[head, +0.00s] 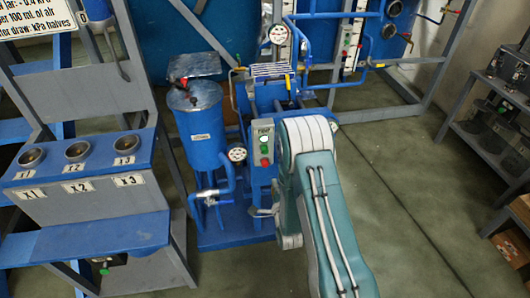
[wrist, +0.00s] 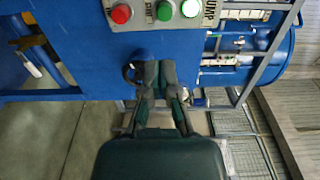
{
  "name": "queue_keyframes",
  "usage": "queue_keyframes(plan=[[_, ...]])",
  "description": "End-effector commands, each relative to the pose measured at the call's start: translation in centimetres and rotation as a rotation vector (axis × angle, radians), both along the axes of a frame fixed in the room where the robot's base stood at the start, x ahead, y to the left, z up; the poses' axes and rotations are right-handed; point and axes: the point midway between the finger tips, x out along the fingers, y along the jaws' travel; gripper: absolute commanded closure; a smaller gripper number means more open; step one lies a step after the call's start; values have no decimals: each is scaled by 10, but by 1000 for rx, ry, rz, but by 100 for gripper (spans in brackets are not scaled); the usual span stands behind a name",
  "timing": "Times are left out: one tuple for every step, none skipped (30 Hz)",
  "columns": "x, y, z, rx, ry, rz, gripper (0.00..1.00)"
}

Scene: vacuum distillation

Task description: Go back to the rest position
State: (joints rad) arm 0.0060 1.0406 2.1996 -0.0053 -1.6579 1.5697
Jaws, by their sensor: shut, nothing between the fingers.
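My gripper (wrist: 158,70) shows in the wrist view with its two dark fingers together and nothing between them. It lies over the blue face of the pump stand, close to the button box (wrist: 165,12) at the top of that view. The box has a red, a green and a white button, with lettering that appears upside down. In the head view my arm reaches in from the bottom right. The pump's button box (head: 263,142) stands just left of the arm's upper joint. The arm mostly hides the gripper there.
A blue tank (head: 200,128) and gauge stand left of the box on a blue base. At far left is a rack with three round holders (head: 77,152) marked X1, X2 and X3. Shelves (head: 490,140) stand at right. The floor (head: 400,190) between is clear.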

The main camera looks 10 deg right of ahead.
Motion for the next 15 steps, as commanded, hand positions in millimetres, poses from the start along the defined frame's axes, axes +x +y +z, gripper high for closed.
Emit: queue_keyframes(plan=[[0,0,0,0,0,0,100],[0,0,0,0,0,0,100],[0,0,0,0,0,0,100],[1,0,1,-2,1,0,100],[1,0,2,-6,2,0,100],[4,0,6,-17,7,0,100],[6,0,10,-28,14,0,100],[9,0,15,-45,23,2,100],[13,0,24,-72,41,3,100],[16,0,31,-97,56,4,100],[19,0,39,-124,73,7,100],[22,0,49,-161,98,10,100],[24,0,57,-190,118,13,100],[26,0,65,-219,136,18,100],[27,0,75,-256,162,24,100]])
